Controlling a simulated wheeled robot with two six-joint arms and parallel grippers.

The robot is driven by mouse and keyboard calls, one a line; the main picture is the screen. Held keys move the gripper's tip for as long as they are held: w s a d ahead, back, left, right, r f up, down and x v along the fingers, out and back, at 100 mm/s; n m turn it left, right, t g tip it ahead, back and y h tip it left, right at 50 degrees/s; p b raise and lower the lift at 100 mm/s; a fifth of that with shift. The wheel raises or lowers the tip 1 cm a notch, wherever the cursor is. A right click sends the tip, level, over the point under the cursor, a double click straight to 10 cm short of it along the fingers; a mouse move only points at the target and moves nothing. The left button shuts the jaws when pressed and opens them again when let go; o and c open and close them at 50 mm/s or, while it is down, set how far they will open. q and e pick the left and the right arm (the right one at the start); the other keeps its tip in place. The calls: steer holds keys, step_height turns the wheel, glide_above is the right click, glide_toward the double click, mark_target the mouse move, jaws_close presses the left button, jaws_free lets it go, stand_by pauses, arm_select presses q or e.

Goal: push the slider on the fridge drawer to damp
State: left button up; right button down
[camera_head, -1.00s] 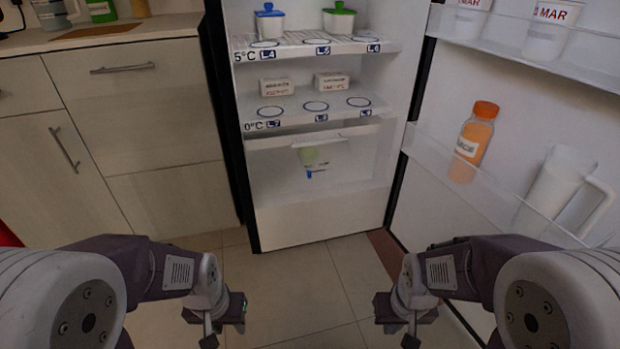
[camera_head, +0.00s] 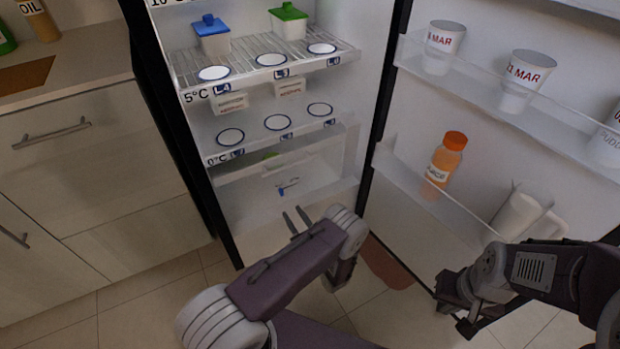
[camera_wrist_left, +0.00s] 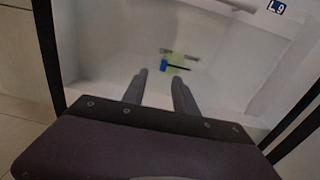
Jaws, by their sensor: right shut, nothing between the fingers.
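The fridge drawer (camera_head: 330,190) is the pale, see-through bin at the bottom of the open fridge. On its front is a small slider (camera_head: 283,191) with a blue knob and a dark line; the knob (camera_wrist_left: 163,64) is at the left end in the left wrist view. Any lettering there is too small to read. My left gripper (camera_head: 294,212) is open and empty, in front of and just below the slider; its fingers (camera_wrist_left: 158,80) point at the drawer without visibly touching it. My right gripper (camera_head: 455,312) is shut and empty, low near the open door.
Fridge shelves above hold a blue-lidded container (camera_head: 212,38), a green-lidded one (camera_head: 290,24) and small white boxes. The open door (camera_head: 415,215) at the right holds an orange bottle (camera_head: 444,160), cups and a jug (camera_head: 520,215). Cabinets (camera_head: 85,150) stand at the left.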

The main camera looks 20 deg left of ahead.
mark_target(283, 194)
arm_select(q)
steer(key=b+x, duration=0.1)
steer(key=x, duration=0.1)
steer(key=b+x, duration=0.2)
steer(key=x, duration=0.1)
steer(key=b+x, duration=0.1)
steer(key=x, duration=0.2)
steer(key=shift+w+d+f, duration=0.15)
steer(key=shift+w+f, duration=0.1)
steer(key=shift+w, duration=0.1)
steer(key=shift+w+a+r, duration=0.15)
steer(key=shift+w+a, duration=0.1)
steer(key=shift+c, duration=0.3)
jaws_close()
steer(key=shift+d, duration=0.1)
stand_by(0.5)
